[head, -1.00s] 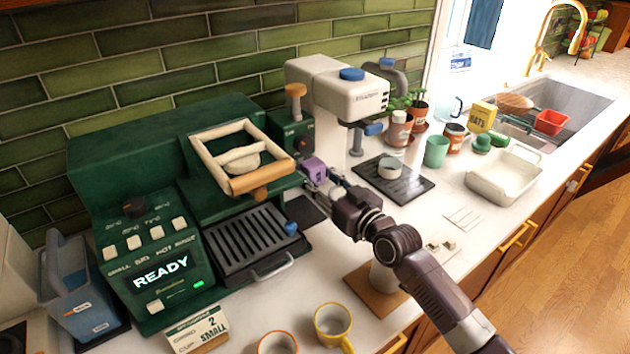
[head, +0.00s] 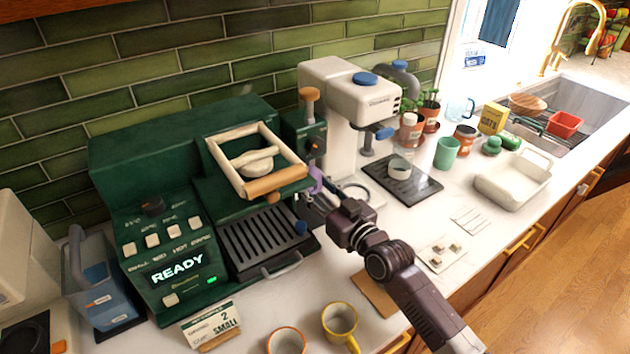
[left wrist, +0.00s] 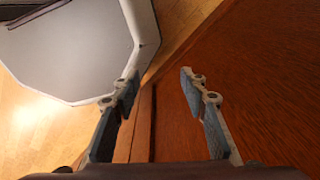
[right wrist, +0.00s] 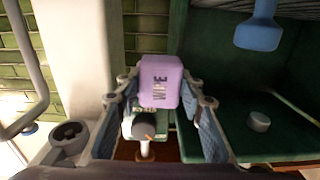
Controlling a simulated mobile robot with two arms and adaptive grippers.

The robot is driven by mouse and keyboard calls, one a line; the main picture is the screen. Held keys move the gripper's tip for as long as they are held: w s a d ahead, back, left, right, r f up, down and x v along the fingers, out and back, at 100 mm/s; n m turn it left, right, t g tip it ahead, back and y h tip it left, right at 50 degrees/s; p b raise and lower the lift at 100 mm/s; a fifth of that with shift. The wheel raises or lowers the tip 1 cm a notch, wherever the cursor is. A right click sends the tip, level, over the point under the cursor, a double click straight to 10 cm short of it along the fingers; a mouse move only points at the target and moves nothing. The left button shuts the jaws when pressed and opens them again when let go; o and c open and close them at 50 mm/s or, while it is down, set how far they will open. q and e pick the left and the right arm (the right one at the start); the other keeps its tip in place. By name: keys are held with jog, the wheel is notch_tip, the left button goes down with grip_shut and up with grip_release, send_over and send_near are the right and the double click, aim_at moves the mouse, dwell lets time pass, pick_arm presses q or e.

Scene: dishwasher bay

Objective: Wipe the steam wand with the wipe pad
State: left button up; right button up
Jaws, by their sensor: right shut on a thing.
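My right gripper (right wrist: 160,88) is shut on the purple wipe pad (right wrist: 160,80), marked WIPE. In the head view the pad (head: 316,179) is partly hidden, beside the right side of the green coffee machine (head: 178,150), below its dark knob. This knob (right wrist: 140,124) also shows just past the pad in the right wrist view. I cannot clearly make out the steam wand; the pad and my gripper cover much of that spot, so contact cannot be told. My left gripper (left wrist: 158,84) is open and empty, outside the head view.
The drip tray (head: 262,245) lies left. A yellow mug (head: 340,320) and an orange-rimmed mug (head: 286,341) stand at the front.

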jog(key=p+v, duration=0.2)
jog(key=v, duration=0.3)
jog(key=shift+d, duration=0.2)
jog(key=shift+d, duration=0.1)
jog(key=p+v, duration=0.1)
jog(key=v, duration=0.2)
dwell(0.4)
dwell(0.3)
